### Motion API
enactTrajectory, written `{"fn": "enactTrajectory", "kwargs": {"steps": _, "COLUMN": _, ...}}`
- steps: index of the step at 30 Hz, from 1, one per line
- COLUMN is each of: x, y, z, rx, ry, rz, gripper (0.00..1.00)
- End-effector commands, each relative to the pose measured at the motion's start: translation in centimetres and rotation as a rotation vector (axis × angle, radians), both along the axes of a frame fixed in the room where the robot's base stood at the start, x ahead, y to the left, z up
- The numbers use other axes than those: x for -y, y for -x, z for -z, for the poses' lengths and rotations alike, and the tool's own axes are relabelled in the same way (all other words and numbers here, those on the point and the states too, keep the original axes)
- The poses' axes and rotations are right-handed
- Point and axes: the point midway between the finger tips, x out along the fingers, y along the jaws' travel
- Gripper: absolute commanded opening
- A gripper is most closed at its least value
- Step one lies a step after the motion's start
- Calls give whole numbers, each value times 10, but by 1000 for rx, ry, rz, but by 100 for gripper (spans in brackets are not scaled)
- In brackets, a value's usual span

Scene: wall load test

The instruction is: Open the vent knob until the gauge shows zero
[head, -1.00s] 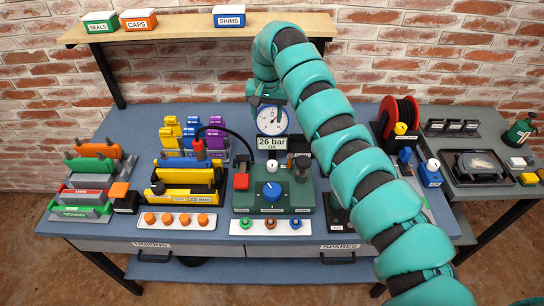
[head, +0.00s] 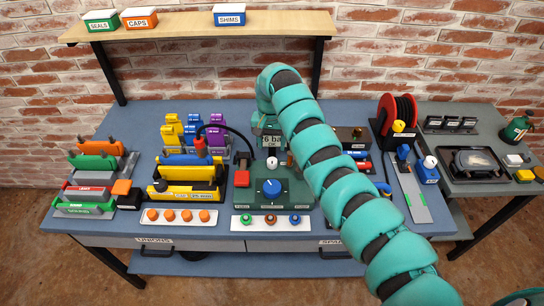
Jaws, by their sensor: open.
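A green pump unit (head: 246,204) stands at the middle front of the bench. A large blue knob (head: 271,187) with a white pointer is on its top. I cannot read which control is labelled vent. The round gauge is hidden behind my arm. My gripper (head: 264,128) points down at the back of the unit, in front of the gauge, above and behind the blue knob. It is open; its fingertips are hard to make out. My arm also hides the unit's right side.
A white tray with three small knobs (head: 272,222) lies in front. Yellow clamps (head: 184,190) stand to the left, a red cable reel (head: 397,112) to the right.

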Motion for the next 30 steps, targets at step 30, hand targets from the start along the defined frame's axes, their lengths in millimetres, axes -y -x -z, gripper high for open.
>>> {"fn": "enactTrajectory", "kwargs": {"steps": 30, "x": 2, "y": 0, "z": 80, "rx": 1, "ry": 0, "rz": 0, "gripper": 40}}
